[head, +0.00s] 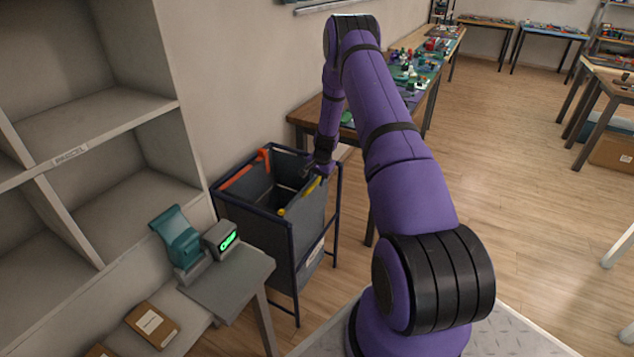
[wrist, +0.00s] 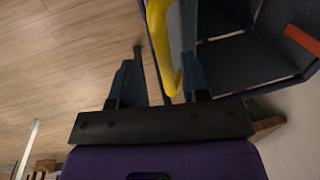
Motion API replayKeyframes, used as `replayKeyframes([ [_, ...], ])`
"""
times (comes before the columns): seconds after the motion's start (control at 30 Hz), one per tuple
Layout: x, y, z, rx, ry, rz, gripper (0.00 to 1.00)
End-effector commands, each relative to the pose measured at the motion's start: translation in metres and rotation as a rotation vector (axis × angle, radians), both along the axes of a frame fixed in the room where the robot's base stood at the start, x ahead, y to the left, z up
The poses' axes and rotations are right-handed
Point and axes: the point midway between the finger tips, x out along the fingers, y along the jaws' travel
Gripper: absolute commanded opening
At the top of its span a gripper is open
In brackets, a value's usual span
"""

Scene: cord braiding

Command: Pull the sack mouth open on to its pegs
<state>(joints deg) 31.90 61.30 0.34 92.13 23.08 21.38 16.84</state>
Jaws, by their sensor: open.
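The grey sack (head: 297,235) hangs in a dark blue metal frame (head: 291,262), its mouth partly open. An orange strip (head: 240,172) runs along the mouth's far left side, and a yellow strip (head: 300,197) along its near right side. My gripper (head: 317,172) is at the sack's right rim, by the yellow strip. In the wrist view my gripper (wrist: 157,80) is open, and the yellow strip (wrist: 162,40) reaches between its fingers, closer to the right one. The orange strip (wrist: 301,40) shows at the right edge. I cannot make out the pegs clearly.
A grey side table (head: 228,285) with a teal device and a small green-lit display (head: 224,240) stands in front of the frame. Empty shelves (head: 90,130) are at left. A cluttered workbench (head: 415,75) stands behind.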

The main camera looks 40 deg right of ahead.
Motion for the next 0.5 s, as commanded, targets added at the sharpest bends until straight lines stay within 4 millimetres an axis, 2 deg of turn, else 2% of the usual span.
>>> replayKeyframes([
  [0.3,-0.011,-0.005,0.059,-0.001,0.000,-0.001,0.42],
  [0.5,-0.016,-0.006,0.083,0.001,0.001,-0.001,0.42],
])
